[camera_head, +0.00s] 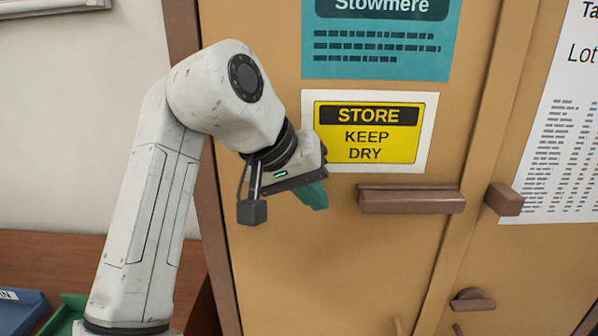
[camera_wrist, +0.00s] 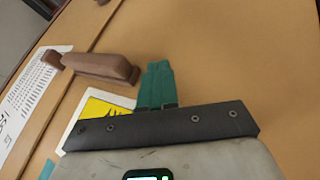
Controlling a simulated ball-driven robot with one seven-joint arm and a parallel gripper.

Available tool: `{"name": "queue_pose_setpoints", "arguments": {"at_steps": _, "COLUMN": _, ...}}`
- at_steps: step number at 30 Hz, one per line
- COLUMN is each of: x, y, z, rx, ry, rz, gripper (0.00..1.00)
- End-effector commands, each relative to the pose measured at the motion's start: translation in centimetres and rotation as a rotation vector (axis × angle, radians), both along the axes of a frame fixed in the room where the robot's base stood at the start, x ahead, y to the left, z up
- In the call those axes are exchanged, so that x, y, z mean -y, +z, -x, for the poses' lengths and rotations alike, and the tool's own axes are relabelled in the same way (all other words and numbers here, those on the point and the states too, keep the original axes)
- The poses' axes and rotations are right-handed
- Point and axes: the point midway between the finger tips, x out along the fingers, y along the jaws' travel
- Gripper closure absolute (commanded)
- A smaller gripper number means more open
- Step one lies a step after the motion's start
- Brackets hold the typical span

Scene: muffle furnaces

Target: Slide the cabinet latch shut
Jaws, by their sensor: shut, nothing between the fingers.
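The cabinet (camera_head: 340,260) has tan doors. Its latch bar (camera_head: 412,199) is a brown horizontal block on the left door, below a yellow sign. A brown catch block (camera_head: 504,199) sits to its right across the door seam, with a gap between them in the head view. The wrist view shows the latch bar (camera_wrist: 100,65) and the catch block (camera_wrist: 53,59) at upper left, seeming to meet from that angle. My gripper (camera_head: 314,196) is shut and empty, left of the bar's left end and apart from it. Its teal fingers (camera_wrist: 157,85) point toward the door.
A yellow sign (camera_head: 368,132) and a teal poster (camera_head: 380,45) are on the left door, and a white sheet (camera_head: 560,120) is on the right one. A brown turn knob (camera_head: 472,300) is lower down. Blue (camera_head: 22,312) and green (camera_head: 66,315) items lie at lower left.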

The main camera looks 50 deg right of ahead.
Motion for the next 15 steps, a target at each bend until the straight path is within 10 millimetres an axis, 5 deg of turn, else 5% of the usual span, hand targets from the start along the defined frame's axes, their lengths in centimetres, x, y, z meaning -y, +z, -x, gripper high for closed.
{"name": "queue_pose_setpoints", "arguments": {"at_steps": 15, "x": 3.3, "y": -1.2, "z": 3.4, "rx": -0.002, "ry": 0.001, "rz": -0.001, "gripper": 1.00}}
